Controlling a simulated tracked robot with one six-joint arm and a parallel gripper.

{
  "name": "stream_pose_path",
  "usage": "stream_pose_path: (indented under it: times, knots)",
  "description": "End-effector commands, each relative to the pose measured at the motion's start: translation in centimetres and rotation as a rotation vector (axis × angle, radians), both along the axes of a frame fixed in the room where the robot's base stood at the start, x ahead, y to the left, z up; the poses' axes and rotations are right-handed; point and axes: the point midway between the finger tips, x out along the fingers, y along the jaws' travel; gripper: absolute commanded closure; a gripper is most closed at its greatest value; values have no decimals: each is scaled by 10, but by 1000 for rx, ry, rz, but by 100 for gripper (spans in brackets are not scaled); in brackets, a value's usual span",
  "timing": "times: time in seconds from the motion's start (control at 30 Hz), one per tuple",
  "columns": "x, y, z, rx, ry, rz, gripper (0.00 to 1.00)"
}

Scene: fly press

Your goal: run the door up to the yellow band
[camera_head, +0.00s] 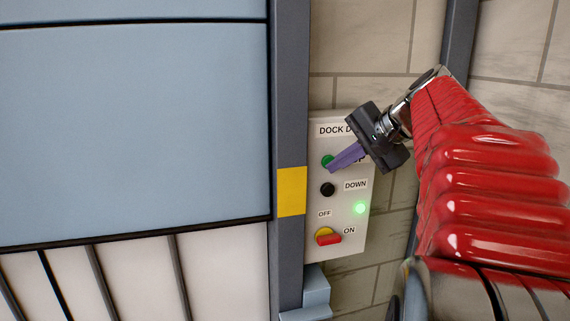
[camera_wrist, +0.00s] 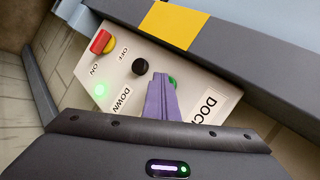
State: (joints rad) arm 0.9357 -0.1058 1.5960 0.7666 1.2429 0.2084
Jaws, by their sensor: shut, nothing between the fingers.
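The blue dock door (camera_head: 135,130) hangs partly raised at the left. At its right end, its dark lower edge is about level with the bottom of the yellow band (camera_head: 291,192) on the grey post. The control panel (camera_head: 350,212) carries a green upper button (camera_head: 327,160), a black DOWN button (camera_head: 328,190) and a red-and-yellow OFF/ON switch (camera_head: 328,237). My gripper (camera_head: 333,169) is shut and empty, its purple fingertips at the green button. The fingers partly hide that button in the wrist view (camera_wrist: 172,82); I cannot tell whether they press it.
A green lamp (camera_head: 360,208) on the panel is lit. Below the door, pale ribbed slats (camera_head: 130,275) show. The grey post (camera_head: 290,100) stands just left of the panel, with a blue-grey block (camera_head: 315,290) below. A block wall (camera_head: 360,40) is behind.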

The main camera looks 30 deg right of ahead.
Motion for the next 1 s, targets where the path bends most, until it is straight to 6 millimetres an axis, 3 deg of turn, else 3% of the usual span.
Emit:
stream_pose_path:
  times: [0.73, 1.0]
  knots:
    - [0, 0, 0, 0, -1, -1, 100]
    - [-10, 2, 0, 0, 0, -2, 100]
